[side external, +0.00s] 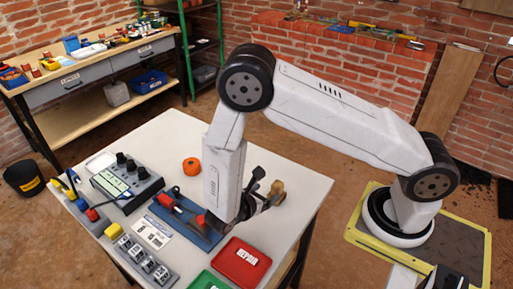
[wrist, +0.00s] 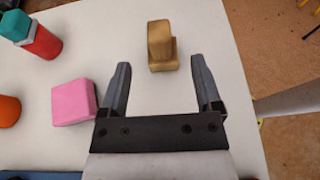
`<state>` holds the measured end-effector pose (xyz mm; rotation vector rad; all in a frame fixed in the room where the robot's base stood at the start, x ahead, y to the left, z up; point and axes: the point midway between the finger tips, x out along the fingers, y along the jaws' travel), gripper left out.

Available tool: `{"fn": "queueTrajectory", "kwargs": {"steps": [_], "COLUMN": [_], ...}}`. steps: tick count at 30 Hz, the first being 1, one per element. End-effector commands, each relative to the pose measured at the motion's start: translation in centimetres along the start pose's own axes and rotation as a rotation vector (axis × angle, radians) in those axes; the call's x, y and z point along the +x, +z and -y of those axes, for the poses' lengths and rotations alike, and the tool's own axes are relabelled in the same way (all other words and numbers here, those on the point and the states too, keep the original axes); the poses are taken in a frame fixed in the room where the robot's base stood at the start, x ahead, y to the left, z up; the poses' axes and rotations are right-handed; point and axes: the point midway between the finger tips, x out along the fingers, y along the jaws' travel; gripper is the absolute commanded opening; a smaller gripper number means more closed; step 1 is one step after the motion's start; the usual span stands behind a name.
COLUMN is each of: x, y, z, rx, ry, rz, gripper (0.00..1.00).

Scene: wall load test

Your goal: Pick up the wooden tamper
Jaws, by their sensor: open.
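The wooden tamper (wrist: 161,42) is a tan, blocky piece on the white table top, at the upper middle of the wrist view. It also shows in the side external view (side external: 278,188), just right of my gripper (side external: 262,192). In the wrist view my gripper (wrist: 160,68) is open, its two dark fingers apart with nothing held between them. The tamper appears centred in line with the gap, mostly beyond the fingertips, with no visible contact. Its exact height relative to the fingers I cannot tell.
A pink block (wrist: 73,101), an orange ball (wrist: 8,111) and a red-and-teal cylinder (wrist: 40,40) lie left of my fingers. A blue mat (side external: 202,235), red tray (side external: 240,280) and control box (side external: 127,181) share the table. The table edge is close on the right.

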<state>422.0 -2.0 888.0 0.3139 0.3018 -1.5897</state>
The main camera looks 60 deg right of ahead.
Motion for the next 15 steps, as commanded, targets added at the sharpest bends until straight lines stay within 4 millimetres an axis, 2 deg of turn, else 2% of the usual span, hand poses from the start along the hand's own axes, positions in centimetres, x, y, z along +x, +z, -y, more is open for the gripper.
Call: {"fn": "queueTrajectory", "kwargs": {"steps": [9,15], "x": [2.3,2.6], "y": [0.0,0.0], "z": [0.1,0.1], "rx": [0.000,0.000], "ry": [-0.004,-0.002], "rz": [-0.001,-0.002], "gripper": [0.82,0.82]}}
